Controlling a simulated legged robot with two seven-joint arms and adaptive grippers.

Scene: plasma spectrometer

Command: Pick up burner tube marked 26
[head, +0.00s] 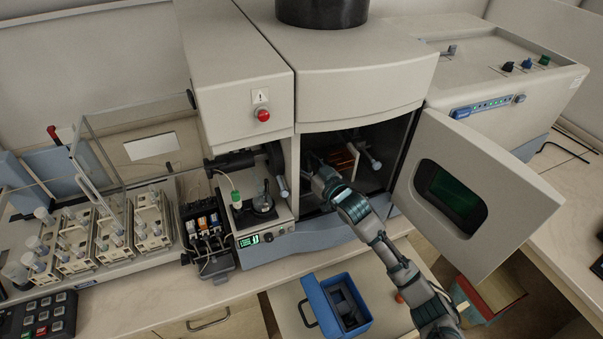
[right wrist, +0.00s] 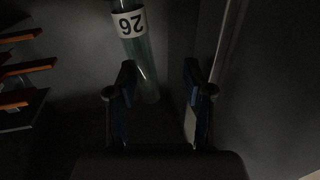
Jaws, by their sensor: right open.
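The burner tube marked 26 (right wrist: 141,62) is a clear glass tube with a white label reading 26, upside down in the right wrist view. It stands inside the dark open chamber of the spectrometer (head: 378,145). My right gripper (right wrist: 159,78) is open, with one finger on each side in the wrist view. The tube's lower end shows between the fingers, close to the left one; I cannot tell whether they touch. In the head view my right gripper (head: 322,174) reaches into the chamber, and I cannot make out the tube there. My left gripper is not in view.
The chamber door (head: 480,188) stands open to the right of my arm. A blue box (head: 314,302) sits in front, below my arm. A small pump unit (head: 205,228) and sample racks stand at left.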

